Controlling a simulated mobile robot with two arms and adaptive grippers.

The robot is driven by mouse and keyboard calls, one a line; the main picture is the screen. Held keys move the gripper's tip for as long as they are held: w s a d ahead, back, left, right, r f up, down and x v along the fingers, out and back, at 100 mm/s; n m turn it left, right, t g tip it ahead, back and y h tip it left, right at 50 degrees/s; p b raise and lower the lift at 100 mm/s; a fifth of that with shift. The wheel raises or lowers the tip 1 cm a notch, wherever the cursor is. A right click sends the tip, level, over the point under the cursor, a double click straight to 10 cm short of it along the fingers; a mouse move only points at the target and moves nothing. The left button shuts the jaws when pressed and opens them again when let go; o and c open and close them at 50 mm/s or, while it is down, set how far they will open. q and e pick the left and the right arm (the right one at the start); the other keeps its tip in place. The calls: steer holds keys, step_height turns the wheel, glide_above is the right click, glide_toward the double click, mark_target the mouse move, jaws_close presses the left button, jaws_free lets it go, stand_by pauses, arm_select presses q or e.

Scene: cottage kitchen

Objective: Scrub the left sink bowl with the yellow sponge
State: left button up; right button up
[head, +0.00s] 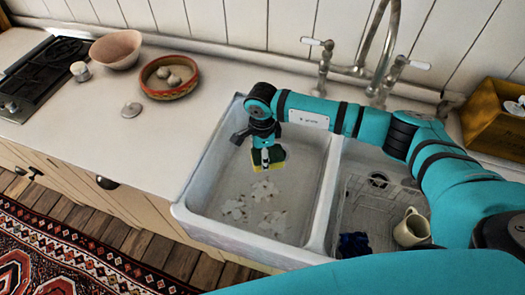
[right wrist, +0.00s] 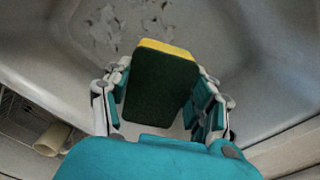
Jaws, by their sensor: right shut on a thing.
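The white double sink has a left bowl (head: 218,190) with several pale flaky patches (head: 265,190) on its floor. My right gripper (head: 267,157) reaches over the left bowl and is shut on the yellow sponge (head: 277,154), which has a dark green face. In the right wrist view the sponge (right wrist: 162,82) sits between the two fingers (right wrist: 160,100), its yellow edge at the far end. The patches (right wrist: 112,30) show beyond it. The sponge appears above the bowl floor; whether it touches anything is unclear. My left gripper is not in view.
The right bowl holds a rack (head: 372,205), a cream mug (head: 411,228) and a dark blue item (head: 354,244). The tap (head: 380,45) stands behind the sink. A bowl with pale round things (head: 169,76), a pink bowl (head: 116,49) and a hob (head: 45,75) are left; a wooden box (head: 492,120) is right.

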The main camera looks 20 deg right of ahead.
step_height(320, 180, down, 16)
steer(key=b, duration=1.4)
steer(key=shift+f+b, duration=0.25)
steer(key=shift+b, duration=0.15)
steer(key=shift+f+b, duration=0.5)
steer(key=shift+b, duration=0.05)
steer(key=shift+d, duration=0.15)
